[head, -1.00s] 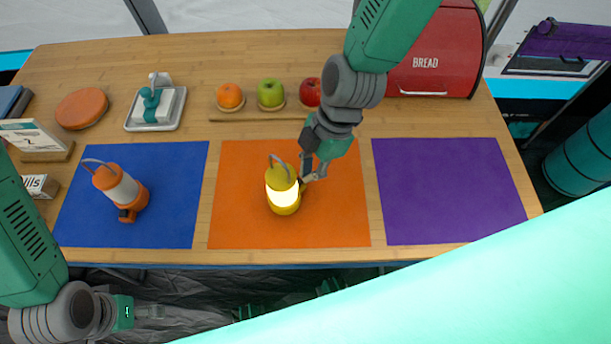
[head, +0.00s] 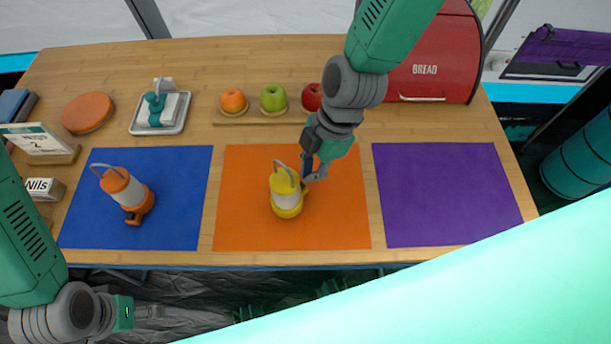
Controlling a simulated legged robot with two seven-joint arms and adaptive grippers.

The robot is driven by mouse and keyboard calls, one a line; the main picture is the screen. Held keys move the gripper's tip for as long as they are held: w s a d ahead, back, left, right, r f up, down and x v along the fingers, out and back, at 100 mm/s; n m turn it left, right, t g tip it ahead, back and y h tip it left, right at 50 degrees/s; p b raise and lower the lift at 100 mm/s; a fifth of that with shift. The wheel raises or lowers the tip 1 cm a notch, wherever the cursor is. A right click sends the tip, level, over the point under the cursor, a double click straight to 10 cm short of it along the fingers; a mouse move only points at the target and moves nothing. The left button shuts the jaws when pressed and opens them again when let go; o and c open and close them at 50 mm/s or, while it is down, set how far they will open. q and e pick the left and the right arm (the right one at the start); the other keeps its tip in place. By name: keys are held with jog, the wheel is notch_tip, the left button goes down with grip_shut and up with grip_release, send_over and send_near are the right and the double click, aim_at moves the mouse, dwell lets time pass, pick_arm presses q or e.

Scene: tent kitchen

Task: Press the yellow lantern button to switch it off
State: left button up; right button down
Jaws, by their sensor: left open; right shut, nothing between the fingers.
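The yellow lantern (head: 286,193) stands on the orange mat (head: 340,225). Its middle band is pale white and does not glow. My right gripper (head: 310,177) is shut and empty, its fingertips at the upper right side of the lantern. I cannot tell whether they touch it, and the button is hidden or too small to make out. My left gripper (head: 150,312) is open and empty, low at the left in front of the table's edge. An orange lantern (head: 127,191), also unlit, stands tilted in view on the blue mat (head: 185,225).
A purple mat (head: 447,195) on the right is bare. Behind are an orange (head: 233,100), a green apple (head: 273,97), a red apple (head: 312,97) and a red bread box (head: 430,60). A butter dish (head: 160,110) and calendar (head: 38,140) stand at the left.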

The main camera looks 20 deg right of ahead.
jog(key=shift+r+p, duration=0.55)
jog(key=shift+r, duration=0.35)
jog(key=p+v, duration=0.2)
jog(key=shift+s+a+r, duration=0.1)
jog(key=shift+a+r, duration=0.1)
jog(key=shift+r, duration=0.3)
jog(key=shift+a, duration=0.1)
